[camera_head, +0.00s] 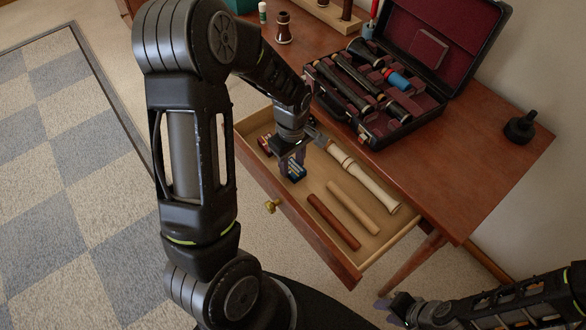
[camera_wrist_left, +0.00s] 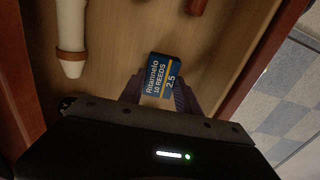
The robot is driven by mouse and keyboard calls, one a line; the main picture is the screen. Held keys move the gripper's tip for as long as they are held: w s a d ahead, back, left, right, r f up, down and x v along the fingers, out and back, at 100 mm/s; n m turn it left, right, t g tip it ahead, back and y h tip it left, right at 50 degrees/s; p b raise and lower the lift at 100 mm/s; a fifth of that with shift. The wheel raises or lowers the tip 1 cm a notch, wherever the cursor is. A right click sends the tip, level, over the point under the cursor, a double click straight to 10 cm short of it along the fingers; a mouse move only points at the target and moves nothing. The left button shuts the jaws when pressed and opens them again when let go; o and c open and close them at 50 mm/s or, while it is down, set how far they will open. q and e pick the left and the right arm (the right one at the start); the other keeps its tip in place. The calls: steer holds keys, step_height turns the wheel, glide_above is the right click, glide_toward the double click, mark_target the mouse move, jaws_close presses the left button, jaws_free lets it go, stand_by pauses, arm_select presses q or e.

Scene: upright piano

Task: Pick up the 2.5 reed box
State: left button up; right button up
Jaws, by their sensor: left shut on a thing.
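The 2.5 reed box (camera_wrist_left: 163,76) is blue with a yellow stripe and reads "10 REEDS 2.5" in the left wrist view. In the head view the blue box (camera_head: 297,175) shows at the fingers, over the left part of the open drawer. My left gripper (camera_head: 289,164) points down with its fingers on either side of the box, shut on it. The fingers hide part of the box, and I cannot tell if it touches the drawer floor. My right gripper (camera_head: 388,307) is low at the right, away from the drawer; its opening is unclear.
The open drawer (camera_head: 318,245) also holds a cream recorder piece (camera_head: 362,178), a pale stick (camera_head: 353,207), a red-brown stick (camera_head: 333,222) and a dark red box (camera_head: 265,146). An open clarinet case (camera_head: 410,135) stands on the desk (camera_head: 470,170) above.

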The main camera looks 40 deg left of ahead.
mark_target(292, 166)
arm_select(q)
jaws_close()
step_height(292, 166, up, 10)
steer(key=shift+p, duration=0.35)
